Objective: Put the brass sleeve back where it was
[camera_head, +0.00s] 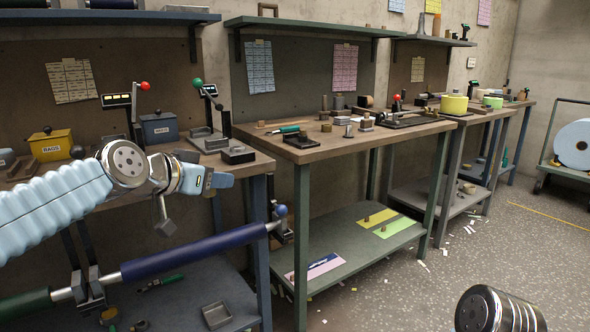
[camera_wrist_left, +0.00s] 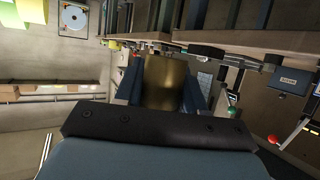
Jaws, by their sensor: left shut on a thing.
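The brass sleeve (camera_wrist_left: 165,82) is a plain gold-brown cylinder held between the two blue fingers of my left gripper in the left wrist view. My left gripper (camera_head: 222,181) is at the left in the head view, in front of the left bench's right end, with its blue fingers pointing right. My right gripper does not show.
The middle bench (camera_head: 272,151) holds several small cylinders and blocks. Its lower shelf (camera_head: 340,245) carries coloured sheets with small pegs. A roller bar (camera_head: 195,251) with a blue sleeve crosses below my left arm. A cart with a blue roll (camera_head: 574,143) stands far right. Open floor lies right.

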